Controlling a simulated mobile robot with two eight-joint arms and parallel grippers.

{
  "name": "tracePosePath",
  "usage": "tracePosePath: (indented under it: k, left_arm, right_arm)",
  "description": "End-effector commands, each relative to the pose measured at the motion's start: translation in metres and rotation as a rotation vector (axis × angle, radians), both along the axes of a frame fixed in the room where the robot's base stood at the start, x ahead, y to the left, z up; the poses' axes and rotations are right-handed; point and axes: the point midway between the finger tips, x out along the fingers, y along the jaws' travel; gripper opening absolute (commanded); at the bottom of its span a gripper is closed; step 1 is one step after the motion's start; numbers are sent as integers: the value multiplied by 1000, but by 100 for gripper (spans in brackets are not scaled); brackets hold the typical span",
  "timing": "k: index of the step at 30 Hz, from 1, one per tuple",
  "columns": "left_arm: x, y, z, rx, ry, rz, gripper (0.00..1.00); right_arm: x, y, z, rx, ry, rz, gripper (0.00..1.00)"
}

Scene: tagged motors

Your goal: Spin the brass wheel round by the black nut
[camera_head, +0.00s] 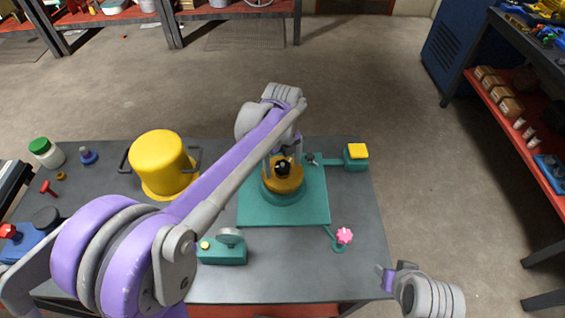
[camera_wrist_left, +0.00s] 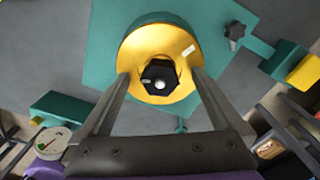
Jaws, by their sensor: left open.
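The brass wheel (camera_head: 276,188) sits on a round teal base on a teal plate (camera_head: 310,210) on the table. The black nut (camera_head: 283,168) is at the wheel's centre. In the left wrist view the wheel (camera_wrist_left: 148,38) carries a pale mark near its edge, and the nut (camera_wrist_left: 158,71) shows a bright round centre. My left gripper (camera_head: 284,172) is over the wheel from above and is open. In the left wrist view its fingers (camera_wrist_left: 160,78) stand on either side of the nut, with gaps between. My right gripper (camera_head: 384,275) is off the table's right edge, away from the wheel.
A yellow pot (camera_head: 160,160) stands left of the plate. A teal box with a gauge (camera_head: 224,252) is in front. A yellow-topped teal block (camera_head: 356,155) and a pink knob (camera_head: 344,236) are on the right. Jars and small parts lie at the far left.

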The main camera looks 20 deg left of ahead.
Motion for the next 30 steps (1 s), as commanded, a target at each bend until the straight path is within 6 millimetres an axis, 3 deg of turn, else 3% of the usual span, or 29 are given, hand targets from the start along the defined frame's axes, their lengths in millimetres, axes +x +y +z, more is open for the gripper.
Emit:
tracePosePath:
  k: [18,23,29,30]
  left_arm:
    - [0,0,0,0,0,942,100]
    - [0,0,0,0,0,1067,100]
    - [0,0,0,0,0,1079,100]
    - [0,0,0,0,0,1078,96]
  right_arm:
    - [0,0,2,0,-1,0,49]
    - [0,0,2,0,-1,0,49]
    - [0,0,2,0,-1,0,49]
    - [0,0,2,0,-1,0,49]
